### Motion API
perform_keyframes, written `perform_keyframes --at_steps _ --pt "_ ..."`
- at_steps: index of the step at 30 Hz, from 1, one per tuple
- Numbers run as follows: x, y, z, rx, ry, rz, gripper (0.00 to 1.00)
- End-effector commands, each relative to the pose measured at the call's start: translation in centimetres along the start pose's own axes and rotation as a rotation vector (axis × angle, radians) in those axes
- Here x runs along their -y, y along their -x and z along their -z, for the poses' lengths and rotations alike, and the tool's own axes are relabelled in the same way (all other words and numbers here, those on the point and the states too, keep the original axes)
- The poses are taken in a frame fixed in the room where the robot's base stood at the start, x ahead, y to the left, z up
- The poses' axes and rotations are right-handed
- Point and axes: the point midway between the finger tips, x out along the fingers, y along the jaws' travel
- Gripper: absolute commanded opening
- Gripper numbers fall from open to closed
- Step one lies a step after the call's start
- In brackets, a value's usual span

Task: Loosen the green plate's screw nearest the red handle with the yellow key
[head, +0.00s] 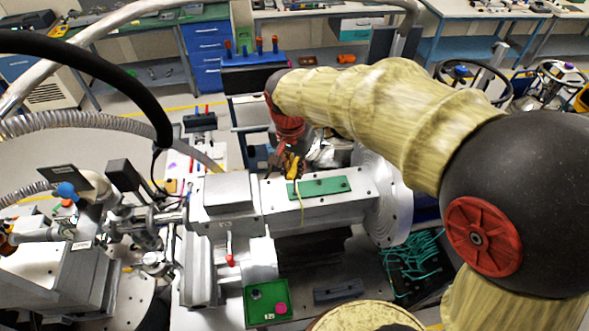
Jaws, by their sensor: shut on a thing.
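The green plate (325,187) lies flat on top of the silver beamline housing. Small dark screw spots show near its ends, too small to tell apart. The lever with the red handle (230,261) hangs on the near side of the housing, below and left of the plate. My gripper (291,164) is above the plate's left end, shut on the yellow key (300,198). The key's thin shaft runs down past the plate's left end. I cannot tell whether its tip touches a screw. My arm hides part of the area behind the gripper.
A large round flange (385,195) closes the housing's right end. A green tray with a magenta patch (268,304) sits at the front. Hoses and instruments (75,215) crowd the left. Teal cables (410,262) fill a bin at right. Workbenches stand behind.

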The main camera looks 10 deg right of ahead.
Motion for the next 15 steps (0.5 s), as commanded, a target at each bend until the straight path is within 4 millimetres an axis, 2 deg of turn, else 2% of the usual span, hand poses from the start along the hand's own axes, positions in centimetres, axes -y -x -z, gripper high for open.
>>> perform_keyframes --at_steps 5,15 --pt "-0.01 -0.03 0.02 0.000 -0.087 -0.011 0.00" --pt "-0.02 0.02 0.03 0.000 -0.088 -0.011 0.00"
